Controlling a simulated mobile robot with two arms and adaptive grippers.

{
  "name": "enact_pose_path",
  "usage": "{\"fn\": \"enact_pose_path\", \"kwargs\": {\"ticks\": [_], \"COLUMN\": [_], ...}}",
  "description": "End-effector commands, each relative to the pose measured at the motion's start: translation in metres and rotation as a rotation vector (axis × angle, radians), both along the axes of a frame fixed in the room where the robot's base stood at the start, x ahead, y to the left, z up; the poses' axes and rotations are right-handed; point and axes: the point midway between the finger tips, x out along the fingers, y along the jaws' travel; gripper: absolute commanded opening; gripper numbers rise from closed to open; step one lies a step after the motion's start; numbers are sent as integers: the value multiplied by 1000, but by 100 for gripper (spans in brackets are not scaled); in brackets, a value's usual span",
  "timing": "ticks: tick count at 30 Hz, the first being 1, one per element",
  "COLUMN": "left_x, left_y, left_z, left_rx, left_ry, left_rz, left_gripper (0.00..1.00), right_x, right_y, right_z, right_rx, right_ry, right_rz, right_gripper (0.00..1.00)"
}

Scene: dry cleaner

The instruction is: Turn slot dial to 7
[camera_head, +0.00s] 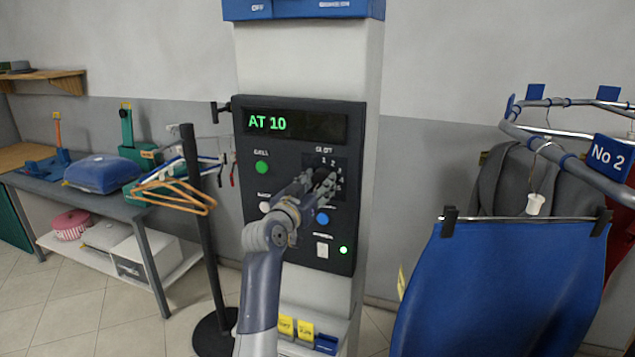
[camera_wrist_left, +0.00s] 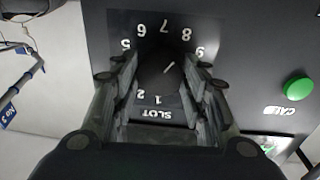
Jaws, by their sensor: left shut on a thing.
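The slot dial (camera_wrist_left: 158,80) is a dark round knob on the black control panel (camera_head: 260,190). In the left wrist view its numbers appear upside down around it, with 5 to 9 along the top and 1 and 2 near the SLOT label. A short white mark on the knob points up and right, towards the 8 and 9 side; the exact number is unclear. My left gripper (camera_head: 322,182) is at the dial, its fingers shut on the knob from both sides. In the head view the gripper covers the dial and some numbers. My right gripper is not in view.
The panel's display (camera_head: 290,124) reads AT 10. A hanger stand (camera_head: 203,220) is left; a rail with clothes (camera_head: 500,290) is right.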

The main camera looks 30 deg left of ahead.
Motion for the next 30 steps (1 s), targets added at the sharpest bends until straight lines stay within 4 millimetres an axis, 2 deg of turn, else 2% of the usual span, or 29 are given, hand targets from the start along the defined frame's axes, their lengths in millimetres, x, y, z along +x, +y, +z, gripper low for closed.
{"fn": "enact_pose_path", "kwargs": {"ticks": [15, 30], "left_x": [0, 0], "left_y": [-1, 0], "left_z": [0, 0], "left_rx": [-421, -567], "left_ry": [-100, -137], "left_rz": [0, 0], "left_gripper": [17, 17], "right_x": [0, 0], "right_y": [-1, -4], "right_z": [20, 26], "right_rx": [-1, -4], "right_ry": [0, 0], "right_rz": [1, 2], "right_gripper": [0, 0]}}
